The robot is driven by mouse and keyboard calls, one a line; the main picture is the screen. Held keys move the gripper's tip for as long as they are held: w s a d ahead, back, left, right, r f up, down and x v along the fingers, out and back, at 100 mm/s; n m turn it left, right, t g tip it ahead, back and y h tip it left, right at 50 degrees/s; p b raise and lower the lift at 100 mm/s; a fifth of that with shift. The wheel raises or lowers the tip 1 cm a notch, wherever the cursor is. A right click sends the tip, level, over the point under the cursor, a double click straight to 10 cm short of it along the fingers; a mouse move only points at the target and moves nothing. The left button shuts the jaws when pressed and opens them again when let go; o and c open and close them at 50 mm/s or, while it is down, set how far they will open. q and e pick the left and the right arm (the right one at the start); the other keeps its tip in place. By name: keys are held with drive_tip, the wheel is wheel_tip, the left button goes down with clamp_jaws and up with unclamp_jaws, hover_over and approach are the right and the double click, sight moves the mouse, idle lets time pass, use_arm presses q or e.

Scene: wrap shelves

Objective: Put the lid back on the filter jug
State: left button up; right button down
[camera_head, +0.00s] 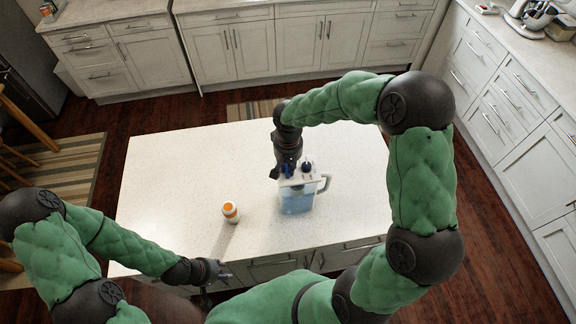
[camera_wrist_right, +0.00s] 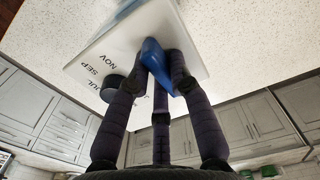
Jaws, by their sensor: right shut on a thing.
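The filter jug (camera_head: 297,203), clear with blue-tinted contents and a pale handle at its right, stands upright near the island's front edge. The white lid (camera_head: 296,179) is at the jug's top; I cannot tell whether it is fully seated. In the right wrist view the lid (camera_wrist_right: 112,68) carries month letters, a dark round knob and a blue tab (camera_wrist_right: 157,62). My right gripper (camera_head: 284,172) is shut on that blue tab from above; its fingers also show in the wrist view (camera_wrist_right: 160,68). My left gripper (camera_head: 222,272) is low at the island's front edge, away from the jug; its jaws are too small to read.
A small white bottle with an orange cap (camera_head: 230,212) stands on the white island top (camera_head: 180,175), left of the jug. The rest of the island top is clear. Cabinets with counters (camera_head: 500,100) line the back and right.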

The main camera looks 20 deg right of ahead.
drive_tip(key=shift+f+b, duration=0.55)
drive_tip(key=shift+b, duration=0.25)
idle(0.7)
idle(0.3)
drive_tip(key=c, duration=0.6)
unclamp_jaws()
drive_tip(key=shift+r+p, duration=2.1)
drive_tip(key=shift+r, duration=1.45)
clamp_jaws()
drive_tip(key=shift+f, duration=0.3)
